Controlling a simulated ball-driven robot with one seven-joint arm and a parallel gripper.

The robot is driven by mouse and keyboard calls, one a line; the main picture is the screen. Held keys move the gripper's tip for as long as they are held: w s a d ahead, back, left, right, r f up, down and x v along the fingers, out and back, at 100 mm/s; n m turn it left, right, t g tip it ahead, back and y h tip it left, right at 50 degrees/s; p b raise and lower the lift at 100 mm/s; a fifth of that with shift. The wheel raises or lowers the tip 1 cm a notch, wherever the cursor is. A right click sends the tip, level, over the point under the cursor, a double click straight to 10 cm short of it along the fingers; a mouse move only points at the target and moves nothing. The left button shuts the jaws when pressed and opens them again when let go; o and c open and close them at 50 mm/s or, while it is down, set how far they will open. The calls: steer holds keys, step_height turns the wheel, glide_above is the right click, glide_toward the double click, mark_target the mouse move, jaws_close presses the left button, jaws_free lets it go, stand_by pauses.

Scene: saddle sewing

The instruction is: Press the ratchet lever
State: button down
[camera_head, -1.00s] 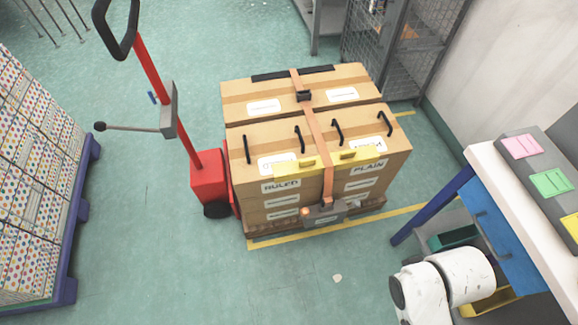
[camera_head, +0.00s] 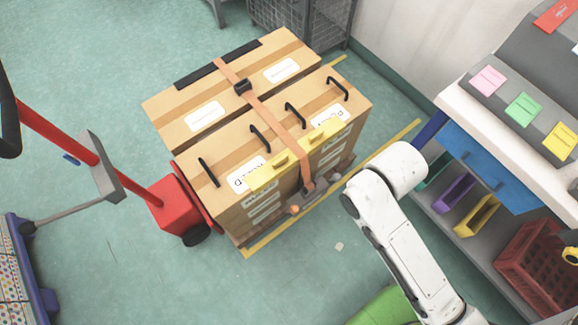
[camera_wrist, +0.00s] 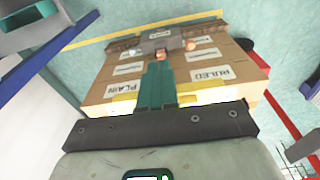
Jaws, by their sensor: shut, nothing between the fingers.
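The ratchet unit, a grey housing (camera_wrist: 155,39) with a label, sits low on the front of the strapped cartons in the wrist view. An orange knob (camera_wrist: 190,45) is beside it; the knob (camera_head: 293,209) also shows in the head view. I cannot clearly make out the lever itself. An orange strap (camera_head: 275,115) runs over the cartons down to the ratchet. My gripper (camera_wrist: 159,66) shows teal fingers, shut and empty, pointing toward the ratchet and overlapping it in line of sight. They appear apart from it, though contact is hard to judge.
Large cartons (camera_head: 230,195) with black handles and yellow edge guards (camera_head: 268,174) stand on a pallet. A red pallet jack (camera_head: 172,208) is at left. A workbench (camera_head: 459,100) with coloured bins is at right. Teal floor is open in front.

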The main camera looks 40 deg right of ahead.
steer(key=w+a+f+n+g+b, duration=0.1)
steer(key=w+a+f+n+b, duration=0.25)
steer(key=w+f+n, duration=0.65)
steer(key=n+g+y+b, duration=0.1)
steer(key=n+g+b, duration=0.15)
steer(key=n, duration=0.45)
glide_toward(292, 212)
steer(key=w+d+r, duration=0.2)
steer(key=w+r, duration=0.1)
steer(key=shift+r, duration=0.15)
steer(key=b+x, duration=0.3)
steer(key=x, duration=0.7)
steer(key=shift+w, duration=0.15)
steer(key=shift+d+t, duration=0.1)
steer(key=shift+t, duration=0.15)
